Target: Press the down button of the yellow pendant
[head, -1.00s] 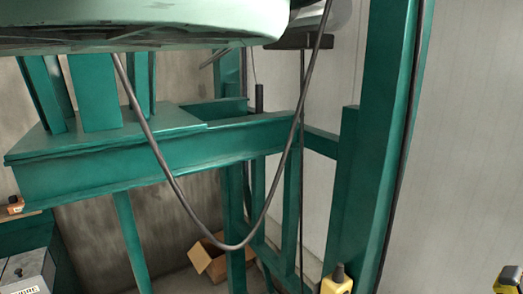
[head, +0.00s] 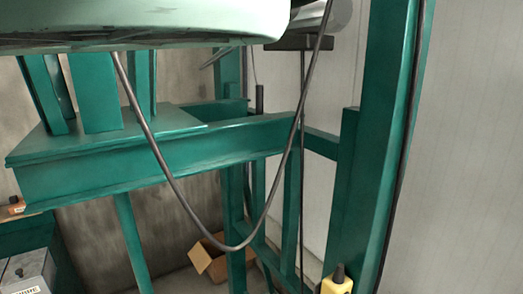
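A yellow box with a dark top fitting (head: 337,284), which looks like the yellow pendant, shows at the bottom edge, right of centre. It is in front of the foot of a green upright. Only its upper part is in the frame, and I cannot make out any buttons on it. My gripper is not in view.
A green steel frame (head: 150,168) fills the left and middle. A green post (head: 372,150) stands at right. A dark cable (head: 180,195) hangs in a loop below a pale green body (head: 150,20). An open cardboard box (head: 208,258) lies behind.

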